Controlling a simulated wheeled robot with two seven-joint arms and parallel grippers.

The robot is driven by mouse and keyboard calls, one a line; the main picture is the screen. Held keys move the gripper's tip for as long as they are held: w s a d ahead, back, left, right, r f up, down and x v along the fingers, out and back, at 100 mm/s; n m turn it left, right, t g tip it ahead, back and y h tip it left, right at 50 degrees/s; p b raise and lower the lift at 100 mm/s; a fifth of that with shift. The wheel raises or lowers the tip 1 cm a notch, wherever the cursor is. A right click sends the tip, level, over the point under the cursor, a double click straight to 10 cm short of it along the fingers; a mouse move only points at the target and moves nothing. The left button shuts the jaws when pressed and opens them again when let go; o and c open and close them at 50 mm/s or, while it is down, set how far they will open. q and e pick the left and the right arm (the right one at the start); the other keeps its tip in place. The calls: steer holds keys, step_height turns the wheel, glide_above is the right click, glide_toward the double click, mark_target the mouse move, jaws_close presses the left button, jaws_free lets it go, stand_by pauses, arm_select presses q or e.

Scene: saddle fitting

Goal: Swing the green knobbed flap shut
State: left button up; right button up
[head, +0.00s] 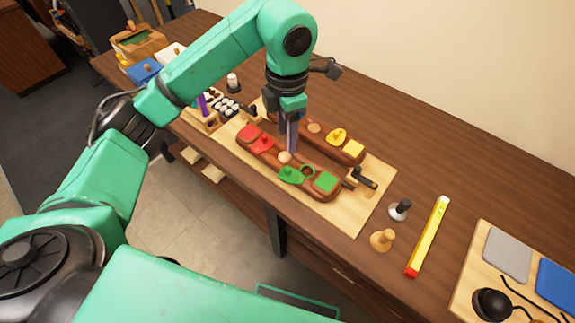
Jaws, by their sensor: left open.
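The green knobbed flap (291,175) is a small green piece with a knob, on the near brown saddle form (313,190). A green-edged round opening (307,171) lies just right of it, and a green square (326,182) lies farther right. My left gripper (289,146) points straight down over the saddle form, just behind and above the flap, with its jaws open. A pale round knob (285,157) shows close below its fingertips. I cannot tell whether the fingers touch anything. My right gripper is not in view.
The saddle forms rest on a light wooden board (345,217). A far form carries yellow pieces (337,136). A black-handled clamp (362,177) stands at the board's right. A wooden knob (382,240), a black-topped stamp (399,210) and a yellow level (428,237) stand farther right.

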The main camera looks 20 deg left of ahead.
mark_target(288, 168)
arm_select(q)
step_height(288, 168, down, 12)
steer(key=p, duration=0.3)
steer(key=shift+w+d+f, duration=0.1)
steer(key=shift+f, duration=0.25)
jaws_close()
